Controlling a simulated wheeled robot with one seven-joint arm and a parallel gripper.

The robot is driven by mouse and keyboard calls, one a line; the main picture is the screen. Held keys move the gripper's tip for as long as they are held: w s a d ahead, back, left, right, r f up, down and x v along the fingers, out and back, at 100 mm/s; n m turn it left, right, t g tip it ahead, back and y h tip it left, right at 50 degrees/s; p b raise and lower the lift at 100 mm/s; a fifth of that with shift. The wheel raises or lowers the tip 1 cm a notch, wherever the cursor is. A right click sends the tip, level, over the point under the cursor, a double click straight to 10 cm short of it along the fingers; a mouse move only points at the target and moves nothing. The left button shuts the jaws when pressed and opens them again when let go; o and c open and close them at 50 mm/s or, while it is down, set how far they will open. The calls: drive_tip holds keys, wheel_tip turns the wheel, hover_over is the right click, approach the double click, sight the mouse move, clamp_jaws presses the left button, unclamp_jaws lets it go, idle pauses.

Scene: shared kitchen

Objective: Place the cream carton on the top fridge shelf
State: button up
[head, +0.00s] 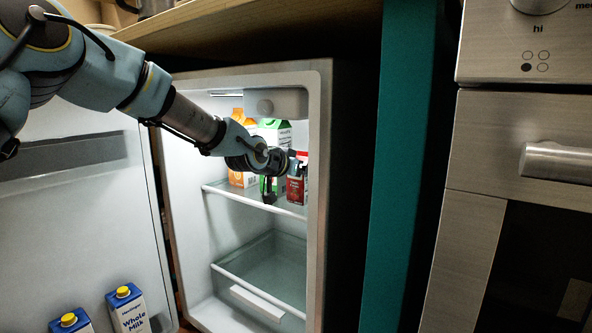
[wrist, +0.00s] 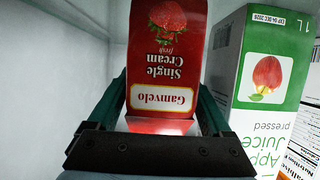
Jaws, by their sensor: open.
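The red cream carton (head: 297,189) stands on the top fridge shelf (head: 262,204), near its right side. My gripper (head: 282,178) reaches into the fridge at that shelf. In the wrist view its open fingers (wrist: 161,90) lie on either side of the near part of the carton. I cannot tell whether either finger touches it. The gripper partly hides the carton in the head view.
A green apple juice carton (wrist: 270,70) stands right beside the cream in the wrist view. An orange carton (head: 238,177) stands further left on the shelf in the head view. The lower compartment (head: 265,265) is empty. The open door holds milk cartons (head: 127,310).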

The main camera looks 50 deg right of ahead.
drive_tip(key=p+v, duration=0.4)
drive_tip(key=v, duration=0.8)
drive_tip(key=w+a+f+n+t+y, duration=0.1)
drive_tip(key=w+a+f+n+y, duration=0.4)
drive_tip(key=a, duration=0.6)
drive_tip(key=w+a+f+t+y, duration=0.1)
drive_tip(key=w+a+f+t, duration=0.15)
drive_tip(key=w+a, duration=0.6)
drive_tip(key=w+a+f+n+t+y, duration=0.1)
drive_tip(key=w+a+f+n+y, duration=0.25)
drive_tip(key=a, duration=0.85)
drive_tip(key=s+a+f+n+g+y, duration=0.1)
drive_tip(key=s+a+n, duration=0.1)
drive_tip(key=a, duration=0.7)
drive_tip(key=s+a+f+n+g+y, duration=0.1)
drive_tip(key=s+a+n, duration=0.1)
drive_tip(key=a, duration=0.8)
drive_tip(key=s+a+f+n+g+y, duration=0.1)
drive_tip(key=s+a+n, duration=0.2)
drive_tip(key=a, duration=0.7)
drive_tip(key=shift+n+y, duration=0.35)
drive_tip(key=shift+n, duration=0.3)
drive_tip(key=shift+r, duration=0.1)
